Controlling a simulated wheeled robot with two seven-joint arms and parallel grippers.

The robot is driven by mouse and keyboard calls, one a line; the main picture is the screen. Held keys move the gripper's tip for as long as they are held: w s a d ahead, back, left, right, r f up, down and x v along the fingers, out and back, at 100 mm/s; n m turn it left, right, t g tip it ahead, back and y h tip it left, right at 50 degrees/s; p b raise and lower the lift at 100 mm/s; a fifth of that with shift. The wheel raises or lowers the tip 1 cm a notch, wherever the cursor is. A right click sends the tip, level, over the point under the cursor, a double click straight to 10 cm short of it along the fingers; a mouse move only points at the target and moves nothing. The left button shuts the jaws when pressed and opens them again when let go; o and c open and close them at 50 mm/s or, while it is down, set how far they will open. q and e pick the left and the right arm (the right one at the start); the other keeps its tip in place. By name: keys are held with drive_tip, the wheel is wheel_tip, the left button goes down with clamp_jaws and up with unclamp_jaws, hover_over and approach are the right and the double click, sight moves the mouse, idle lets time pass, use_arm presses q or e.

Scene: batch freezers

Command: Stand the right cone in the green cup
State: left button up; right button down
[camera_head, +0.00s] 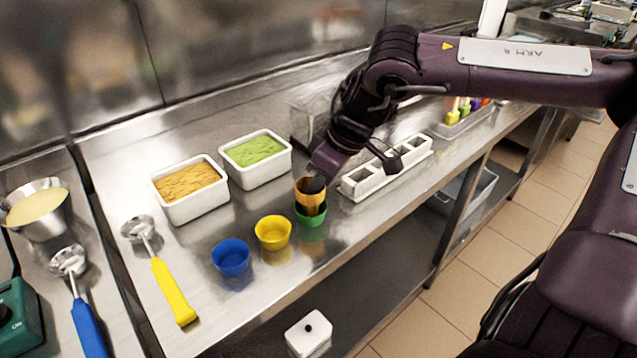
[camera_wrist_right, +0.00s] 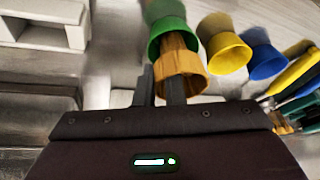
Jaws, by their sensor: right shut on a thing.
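The orange-brown cone (camera_head: 309,199) is upright, wide end up, with its narrow lower end in the mouth of the green cup (camera_head: 311,219). My right gripper (camera_head: 316,184) is shut on the cone near its rim, reaching in from above. In the right wrist view the fingers (camera_wrist_right: 161,88) are at the rim of the cone (camera_wrist_right: 183,78), and the green cup (camera_wrist_right: 166,30) shows beyond it. Whether the tip touches the cup's bottom is hidden. My left gripper is not in view.
A yellow cup (camera_head: 272,233) and a blue cup (camera_head: 231,257) stand left of the green cup. Behind are tubs of orange (camera_head: 196,211) and green (camera_head: 262,174) ice cream. A white slotted holder (camera_head: 359,190) is close on the right. A yellow-handled scoop (camera_head: 172,292) lies at left.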

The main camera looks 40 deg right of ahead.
drive_tip(key=shift+f, duration=0.35)
drive_tip(key=shift+f, duration=0.25)
drive_tip(key=c, duration=1.5)
unclamp_jaws()
